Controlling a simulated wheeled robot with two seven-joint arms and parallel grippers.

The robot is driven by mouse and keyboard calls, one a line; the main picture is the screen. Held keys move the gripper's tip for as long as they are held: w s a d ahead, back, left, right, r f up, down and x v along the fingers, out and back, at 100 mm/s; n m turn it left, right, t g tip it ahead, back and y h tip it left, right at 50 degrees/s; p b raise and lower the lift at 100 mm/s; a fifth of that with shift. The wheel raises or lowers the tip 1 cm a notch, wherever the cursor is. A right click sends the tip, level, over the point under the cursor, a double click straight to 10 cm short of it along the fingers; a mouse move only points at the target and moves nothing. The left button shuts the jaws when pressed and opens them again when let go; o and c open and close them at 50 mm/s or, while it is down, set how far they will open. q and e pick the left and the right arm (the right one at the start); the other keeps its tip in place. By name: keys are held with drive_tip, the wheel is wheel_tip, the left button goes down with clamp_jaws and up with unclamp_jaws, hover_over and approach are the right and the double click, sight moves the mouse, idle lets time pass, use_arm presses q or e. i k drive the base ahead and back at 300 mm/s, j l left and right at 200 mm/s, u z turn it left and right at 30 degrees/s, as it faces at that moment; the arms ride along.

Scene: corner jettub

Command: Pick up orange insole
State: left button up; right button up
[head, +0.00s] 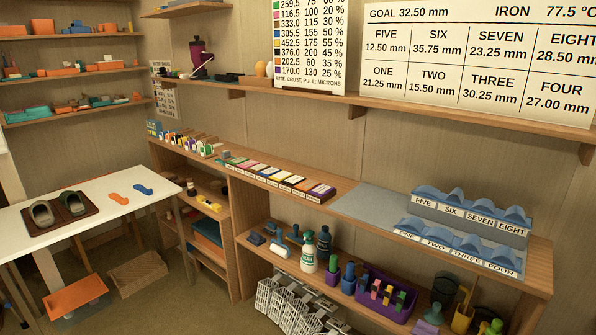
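A small orange insole (118,198) lies flat on the white table (85,225) at the left. A blue insole (144,189) lies just to its right, apart from it. A dark brown tray (85,213) with a pair of grey-green shoes (43,213) sits to the left of the orange insole on the same table. Neither of my grippers shows in the head view, so whether they are open or shut is hidden.
A wooden shelf unit (345,189) runs along the wall at the right, with labelled blue holders (470,212) and a row of coloured boxes (277,178). Open floor (180,300) lies between table and shelf.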

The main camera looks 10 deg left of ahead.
sight(114, 196)
drive_tip(key=i+j+u, duration=0.25)
drive_tip(key=u, duration=0.25)
drive_tip(key=i+j+u, duration=0.1)
drive_tip(key=i+u, duration=0.85)
drive_tip(key=i+l+u, duration=0.2)
drive_tip(key=u, duration=0.25)
drive_tip(key=i+l, duration=0.05)
drive_tip(key=i, duration=0.05)
